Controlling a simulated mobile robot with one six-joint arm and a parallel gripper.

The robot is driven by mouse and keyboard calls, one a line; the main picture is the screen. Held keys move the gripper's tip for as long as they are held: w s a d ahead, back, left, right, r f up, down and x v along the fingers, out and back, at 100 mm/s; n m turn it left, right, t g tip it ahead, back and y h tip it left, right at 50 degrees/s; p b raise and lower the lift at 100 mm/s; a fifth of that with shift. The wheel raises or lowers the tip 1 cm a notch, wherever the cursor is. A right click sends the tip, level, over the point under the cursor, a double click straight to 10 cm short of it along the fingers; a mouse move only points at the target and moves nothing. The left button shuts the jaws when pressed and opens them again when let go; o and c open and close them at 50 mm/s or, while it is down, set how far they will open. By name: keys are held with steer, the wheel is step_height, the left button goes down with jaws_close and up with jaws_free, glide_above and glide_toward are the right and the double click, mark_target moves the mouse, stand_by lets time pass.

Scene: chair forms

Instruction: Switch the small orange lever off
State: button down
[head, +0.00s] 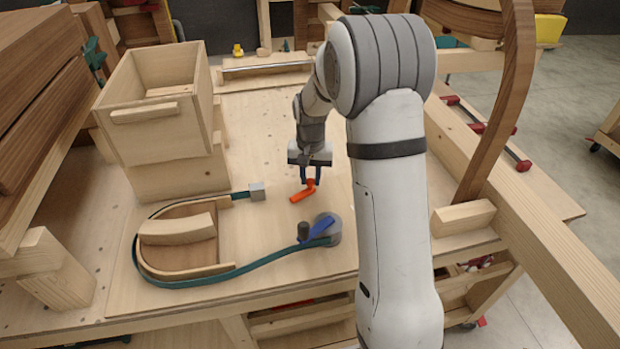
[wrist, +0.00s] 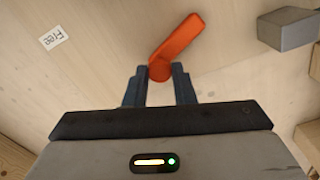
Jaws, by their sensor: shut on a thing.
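The small orange lever (head: 302,193) lies over the wooden bench top near its middle. Its handle points down and to the left in the head view. In the wrist view the orange lever (wrist: 178,42) has its round hub between my fingertips, and its handle slants up and to the right. My gripper (head: 311,181) points down from above and is shut on the hub end of the lever. It also shows in the wrist view (wrist: 160,77). A small white label reading "Free" (wrist: 54,36) sits on the wood to the left of the lever.
A blue lever (head: 318,229) on a round grey base stands nearer, beside a green strap around a curved wooden form (head: 178,230). A grey block (head: 257,191) sits left of my gripper. A wooden box (head: 160,115) stands farther left. Bare bench lies around the orange lever.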

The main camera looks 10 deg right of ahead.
steer(key=c, duration=2.2)
jaws_free()
steer(key=m, duration=0.1)
steer(key=s+m+b, duration=0.1)
steer(key=m, duration=0.1)
steer(key=m+b, duration=0.1)
steer(key=m, duration=0.1)
steer(key=shift+s+d, duration=0.15)
steer(key=shift+s, duration=0.15)
steer(key=c, duration=1.2)
jaws_free()
step_height(320, 180, up, 8)
steer(key=shift+b, duration=0.4)
